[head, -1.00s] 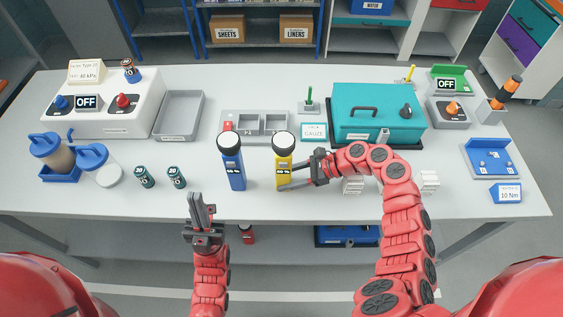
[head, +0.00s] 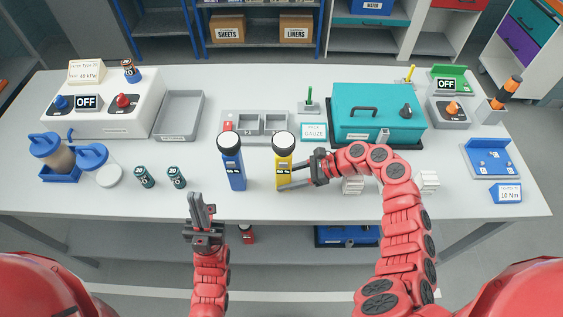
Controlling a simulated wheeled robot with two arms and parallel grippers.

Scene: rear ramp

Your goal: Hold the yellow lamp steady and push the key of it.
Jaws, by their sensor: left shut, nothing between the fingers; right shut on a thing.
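The yellow lamp (head: 284,176) stands upright on the table, with a round white head in a black rim and a small dark display on its body. My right gripper (head: 284,178) comes from the right and is shut on the lamp's body. The lamp's key is too small to make out. My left gripper (head: 197,200) is shut and empty, with its fingers pointing up at the table's front edge, to the left of the lamp and apart from it.
A blue lamp (head: 233,172) stands upright just left of the yellow one, between my grippers. Two dark green batteries (head: 176,177) stand further left. A grey divided tray (head: 262,138) lies behind the lamps. A teal case (head: 370,120) is at the back right. Front table space between the lamps is narrow.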

